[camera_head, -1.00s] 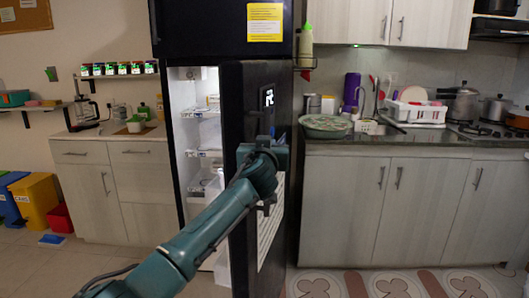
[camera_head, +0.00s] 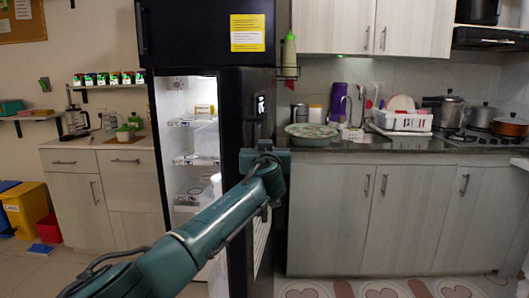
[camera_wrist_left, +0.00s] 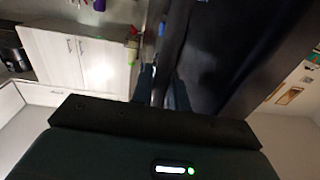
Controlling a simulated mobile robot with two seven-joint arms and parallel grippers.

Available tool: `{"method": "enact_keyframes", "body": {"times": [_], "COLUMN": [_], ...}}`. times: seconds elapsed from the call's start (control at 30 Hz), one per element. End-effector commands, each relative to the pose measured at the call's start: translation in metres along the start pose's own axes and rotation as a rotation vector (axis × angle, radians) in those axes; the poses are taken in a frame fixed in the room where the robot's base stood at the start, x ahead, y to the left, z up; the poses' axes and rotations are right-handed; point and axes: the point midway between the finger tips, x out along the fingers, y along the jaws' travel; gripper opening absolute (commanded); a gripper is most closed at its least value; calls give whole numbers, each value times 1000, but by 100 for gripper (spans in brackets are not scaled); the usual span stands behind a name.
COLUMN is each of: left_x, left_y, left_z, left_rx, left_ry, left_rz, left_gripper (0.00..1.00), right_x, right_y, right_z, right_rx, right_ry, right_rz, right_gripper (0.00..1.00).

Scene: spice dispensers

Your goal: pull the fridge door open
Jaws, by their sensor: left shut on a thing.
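The black fridge door (camera_head: 232,125) stands ajar, its panel swung out toward me. The lit white fridge interior (camera_head: 195,120) with its shelves shows to the left of the door. My left arm reaches up from the lower left, and my left gripper (camera_head: 268,153) is at the door's outer face. In the left wrist view the gripper's dark fingers (camera_wrist_left: 163,88) are close together beside the dark door (camera_wrist_left: 225,50). The gripper is shut on the door handle, which is mostly hidden between the fingers. My right gripper is not in view.
A counter (camera_head: 400,150) with a dish rack (camera_head: 402,120) and pots stands right of the fridge. A low cabinet (camera_head: 85,190) stands to the left, with yellow (camera_head: 25,207) and red (camera_head: 50,228) bins beside it.

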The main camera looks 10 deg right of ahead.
Motion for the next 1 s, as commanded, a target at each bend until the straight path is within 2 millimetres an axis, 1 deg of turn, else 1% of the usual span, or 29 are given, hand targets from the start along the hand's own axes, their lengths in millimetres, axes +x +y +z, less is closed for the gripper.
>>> {"method": "enact_keyframes", "body": {"times": [0.3,0.33,0.5,0.57,0.87,1.0], "left_x": [0,0,0,0,-1,-6], "left_y": [0,0,0,0,0,2], "left_z": [-1,-1,-1,0,0,1], "left_rx": [0,0,0,0,-1,-3], "left_ry": [1,1,1,1,0,-1], "left_rz": [0,-1,-1,-1,0,2], "left_gripper": [0,17,31,35,35,35], "right_x": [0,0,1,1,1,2], "right_y": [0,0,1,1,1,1], "right_z": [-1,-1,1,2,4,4], "right_rx": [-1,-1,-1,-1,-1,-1], "right_ry": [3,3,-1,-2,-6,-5], "right_rz": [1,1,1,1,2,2], "right_gripper": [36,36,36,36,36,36]}}
